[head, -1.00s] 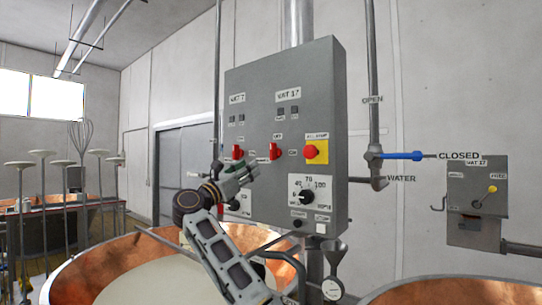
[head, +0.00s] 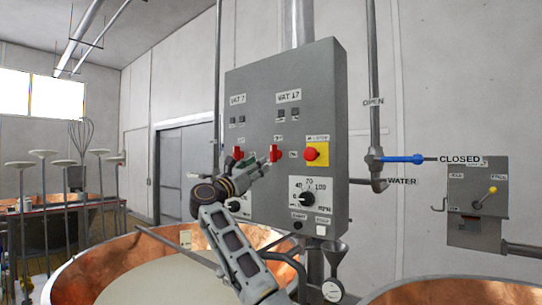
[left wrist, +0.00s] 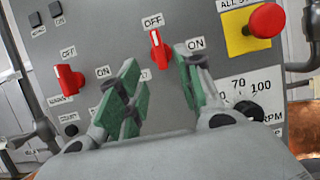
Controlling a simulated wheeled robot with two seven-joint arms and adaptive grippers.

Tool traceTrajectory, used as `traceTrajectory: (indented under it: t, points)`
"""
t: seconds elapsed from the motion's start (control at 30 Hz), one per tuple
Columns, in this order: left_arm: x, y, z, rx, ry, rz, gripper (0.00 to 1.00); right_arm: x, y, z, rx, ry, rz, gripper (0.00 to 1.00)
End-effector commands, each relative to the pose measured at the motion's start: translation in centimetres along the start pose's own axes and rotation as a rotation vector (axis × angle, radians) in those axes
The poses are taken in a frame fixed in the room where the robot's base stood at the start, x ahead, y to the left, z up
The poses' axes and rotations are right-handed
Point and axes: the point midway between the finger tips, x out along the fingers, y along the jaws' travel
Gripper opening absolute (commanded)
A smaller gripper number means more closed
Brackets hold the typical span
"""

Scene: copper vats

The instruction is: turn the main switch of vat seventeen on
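The grey control panel (head: 262,95) carries a red main switch (head: 275,153) below the VAT 17 label (head: 288,96). In the left wrist view this red switch (left wrist: 157,50) has its handle roughly upright, toward the OFF label (left wrist: 153,21), with the ON label (left wrist: 196,43) to its right. My left gripper (head: 258,172) is just in front of the panel, at the lower left of the switch in the head view. In the left wrist view its green-padded fingers (left wrist: 160,90) are spread and empty, with the switch beyond and between them. No contact is visible. My right gripper is not in view.
The VAT 7 red switch (head: 238,153) is to the left; a red stop button (head: 311,153) on yellow is to the right. A dial (head: 308,198) sits below. Copper vats (head: 85,270) stand below the panel. A blue-handled water valve (head: 400,158) is farther right.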

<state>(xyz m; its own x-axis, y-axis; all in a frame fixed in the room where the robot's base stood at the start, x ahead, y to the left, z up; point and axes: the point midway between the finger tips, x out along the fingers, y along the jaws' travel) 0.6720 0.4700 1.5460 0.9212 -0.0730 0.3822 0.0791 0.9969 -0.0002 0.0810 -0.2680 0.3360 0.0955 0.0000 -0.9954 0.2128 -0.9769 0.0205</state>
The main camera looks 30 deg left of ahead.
Motion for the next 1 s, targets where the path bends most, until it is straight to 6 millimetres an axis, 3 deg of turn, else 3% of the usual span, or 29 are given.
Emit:
traceTrajectory:
  t: [0.27, 0.7, 1.0]
  points:
    - [3.1, 0.0, 0.1, 0.000, 0.001, -0.001, 0.36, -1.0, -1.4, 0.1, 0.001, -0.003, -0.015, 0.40]
    - [7.4, 0.0, 0.1, 0.000, 0.000, -0.001, 0.36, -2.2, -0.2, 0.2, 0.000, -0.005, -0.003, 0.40]
    - [8.8, 0.0, 0.1, 0.000, 0.000, -0.001, 0.36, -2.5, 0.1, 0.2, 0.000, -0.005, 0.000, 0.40]
